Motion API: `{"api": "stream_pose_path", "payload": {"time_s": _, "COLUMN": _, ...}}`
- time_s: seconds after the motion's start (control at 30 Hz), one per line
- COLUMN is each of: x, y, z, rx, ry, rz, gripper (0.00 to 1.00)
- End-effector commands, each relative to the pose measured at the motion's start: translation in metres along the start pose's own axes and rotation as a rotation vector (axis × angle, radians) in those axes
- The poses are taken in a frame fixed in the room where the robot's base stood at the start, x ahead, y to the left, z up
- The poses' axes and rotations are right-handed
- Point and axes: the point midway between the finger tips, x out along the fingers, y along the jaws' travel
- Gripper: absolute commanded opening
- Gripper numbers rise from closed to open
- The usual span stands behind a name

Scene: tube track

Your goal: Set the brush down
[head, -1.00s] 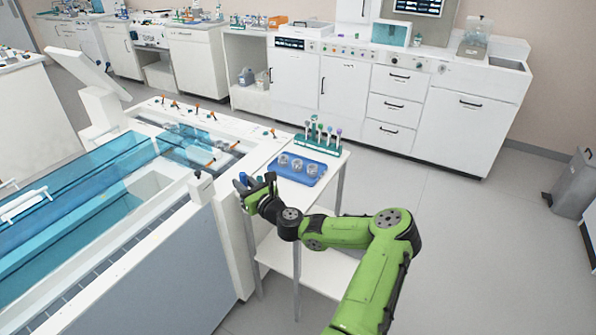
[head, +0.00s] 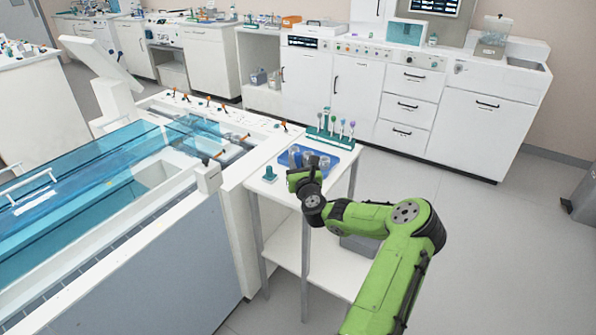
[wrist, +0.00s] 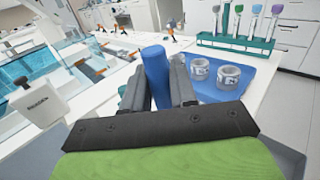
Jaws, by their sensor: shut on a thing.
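A thick blue cylinder, which I take for the brush's handle (wrist: 154,72), stands between the two dark fingers of my gripper (wrist: 160,82) in the wrist view. My gripper is shut on it. The brush's lower end is hidden by the fingers and palm, so I cannot tell whether it touches the table. In the head view my gripper (head: 304,174) is over the small white side table (head: 274,188), in front of the blue tray (head: 349,155). The brush is not clear there.
Metal cups (wrist: 229,76) stand in the tray. Behind it is a teal rack (wrist: 233,41) of slim tools with coloured tops. A small teal piece (head: 269,173) stands on the table's left. The track's white wall (head: 228,185) borders the table's left side.

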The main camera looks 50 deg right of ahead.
Motion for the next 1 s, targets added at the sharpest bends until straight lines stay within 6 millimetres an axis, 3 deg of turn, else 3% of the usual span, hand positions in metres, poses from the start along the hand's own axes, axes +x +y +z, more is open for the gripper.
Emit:
{"api": "stream_pose_path", "payload": {"time_s": 0.27, "x": 0.0, "y": 0.0, "z": -0.001, "rx": -0.002, "ry": 0.0, "rz": 0.001, "gripper": 0.0}}
{"api": "stream_pose_path", "payload": {"time_s": 0.3, "x": 0.0, "y": 0.0, "z": -0.001, "rx": -0.003, "ry": 0.001, "rz": 0.001, "gripper": 0.31}}
{"api": "stream_pose_path", "payload": {"time_s": 0.43, "x": 0.0, "y": 0.001, "z": -0.001, "rx": -0.003, "ry": 0.0, "rz": 0.001, "gripper": 0.51}}
{"api": "stream_pose_path", "payload": {"time_s": 0.77, "x": -0.002, "y": 0.0, "z": 0.003, "rx": -0.002, "ry": 0.0, "rz": 0.002, "gripper": 0.52}}
{"api": "stream_pose_path", "payload": {"time_s": 0.87, "x": -0.017, "y": 0.0, "z": 0.002, "rx": -0.002, "ry": 0.001, "rz": 0.003, "gripper": 0.52}}
{"api": "stream_pose_path", "payload": {"time_s": 1.0, "x": -0.054, "y": 0.0, "z": 0.0, "rx": 0.0, "ry": 0.004, "rz": 0.002, "gripper": 0.52}}
